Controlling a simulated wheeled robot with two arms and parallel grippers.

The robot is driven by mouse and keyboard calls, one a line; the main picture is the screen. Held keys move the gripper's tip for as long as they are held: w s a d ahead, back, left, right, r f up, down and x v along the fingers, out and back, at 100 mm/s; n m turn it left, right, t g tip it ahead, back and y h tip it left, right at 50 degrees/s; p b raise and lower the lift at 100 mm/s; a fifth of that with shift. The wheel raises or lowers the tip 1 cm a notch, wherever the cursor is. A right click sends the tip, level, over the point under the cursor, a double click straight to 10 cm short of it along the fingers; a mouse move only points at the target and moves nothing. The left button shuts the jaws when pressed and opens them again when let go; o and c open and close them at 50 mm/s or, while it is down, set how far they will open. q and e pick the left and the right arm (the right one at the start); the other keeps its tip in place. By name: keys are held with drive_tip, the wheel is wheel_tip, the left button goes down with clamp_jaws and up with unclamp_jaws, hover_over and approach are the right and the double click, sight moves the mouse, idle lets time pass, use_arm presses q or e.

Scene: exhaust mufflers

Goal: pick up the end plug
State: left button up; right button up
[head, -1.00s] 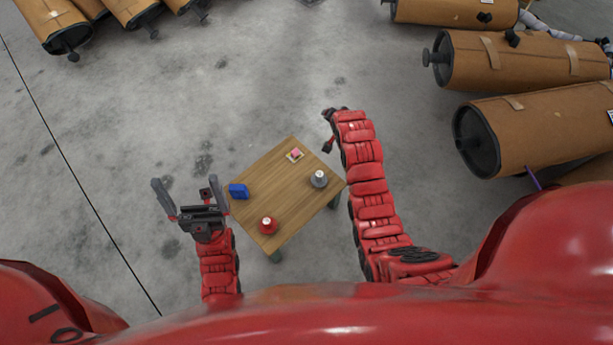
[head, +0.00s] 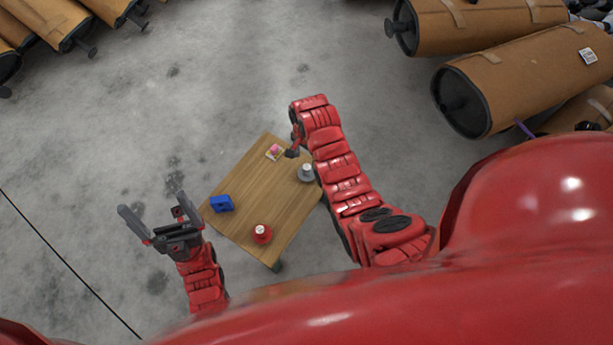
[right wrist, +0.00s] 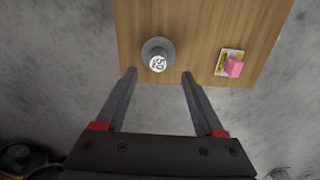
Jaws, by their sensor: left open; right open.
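A grey round plug-like piece (head: 306,173) with a white marked top stands on the small wooden table (head: 240,200), near its right edge. A similar red piece (head: 261,233) stands near the front edge. No label reads as end plug; the grey piece looks closest to one. In the right wrist view the grey piece (right wrist: 158,56) lies just beyond and between my open right fingertips (right wrist: 159,74), with nothing held. In the head view my right gripper (head: 293,153) is over the table's far right side, partly hidden by its arm. My left gripper (head: 150,215) is open and empty, left of the table.
A blue block-like object (head: 222,203) lies at the table's left edge. A pink piece on a white and yellow card (head: 274,151) lies at the far corner, near my right gripper. Large brown mufflers (head: 525,80) lie at upper right and upper left. Floor around the table is mostly clear.

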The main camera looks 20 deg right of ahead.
wheel_tip(320, 180, down, 2)
drive_tip(key=shift+f, duration=0.15)
wheel_tip(320, 180, down, 5)
drive_tip(key=shift+s+d+b, duration=0.1)
drive_tip(key=shift+s+b, duration=0.05)
drive_tip(key=shift+b, duration=1.1)
clamp_jaws()
